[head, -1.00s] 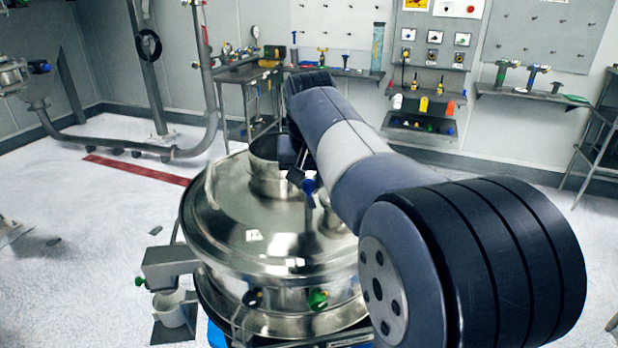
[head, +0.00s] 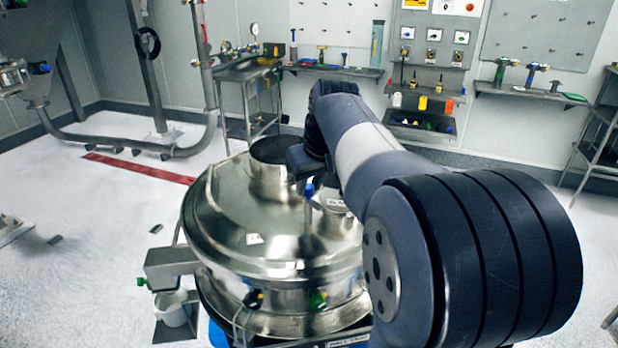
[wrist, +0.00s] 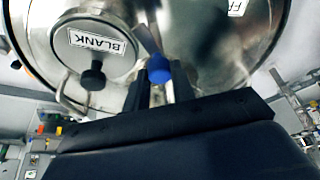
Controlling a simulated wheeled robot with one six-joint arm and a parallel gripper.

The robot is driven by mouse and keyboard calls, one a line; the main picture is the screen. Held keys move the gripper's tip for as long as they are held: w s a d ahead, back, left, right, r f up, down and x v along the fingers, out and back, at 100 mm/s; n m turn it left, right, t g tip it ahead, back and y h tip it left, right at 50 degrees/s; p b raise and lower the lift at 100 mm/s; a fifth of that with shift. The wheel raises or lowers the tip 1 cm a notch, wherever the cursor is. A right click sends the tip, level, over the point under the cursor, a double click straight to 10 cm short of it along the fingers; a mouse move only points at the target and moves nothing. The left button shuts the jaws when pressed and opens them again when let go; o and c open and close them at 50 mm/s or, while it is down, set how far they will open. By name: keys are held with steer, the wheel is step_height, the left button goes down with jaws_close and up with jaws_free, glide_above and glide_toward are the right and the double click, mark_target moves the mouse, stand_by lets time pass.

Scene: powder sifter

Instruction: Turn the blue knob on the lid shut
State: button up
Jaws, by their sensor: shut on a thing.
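The blue knob (wrist: 158,68) shows in the wrist view between the two dark fingers of my gripper (wrist: 158,85), which is shut on it. In the head view the blue knob (head: 309,189) stands over the steel lid (head: 225,225) of the round sifter. My gripper (head: 306,172) is partly hidden behind the wrist there. How far the knob is turned cannot be told.
A round cover (wrist: 95,48) labelled BLANK, with a black knob (wrist: 93,78), lies beside my gripper on the lid. A wide steel neck (head: 268,178) rises at the lid's back. Open floor lies left of the sifter.

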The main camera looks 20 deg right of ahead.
steer(key=n+y+p, duration=0.1)
steer(key=n, duration=0.2)
steer(key=n+g+y+p, duration=0.1)
steer(key=n, duration=0.2)
steer(key=shift+w+d+n, duration=0.1)
steer(key=shift+d+n, duration=0.1)
steer(key=shift+n, duration=0.1)
steer(key=n+g+y+p, duration=0.1)
steer(key=n, duration=0.5)
steer(key=shift+w+d+g+y+p, duration=0.1)
steer(key=shift+g+y+p, duration=0.25)
steer(key=shift+g+y, duration=0.05)
steer(key=o, duration=1)
steer(key=shift+r, duration=0.1)
steer(key=v, duration=1)
steer(key=shift+r, duration=0.3)
steer(key=shift+d+f, duration=0.1)
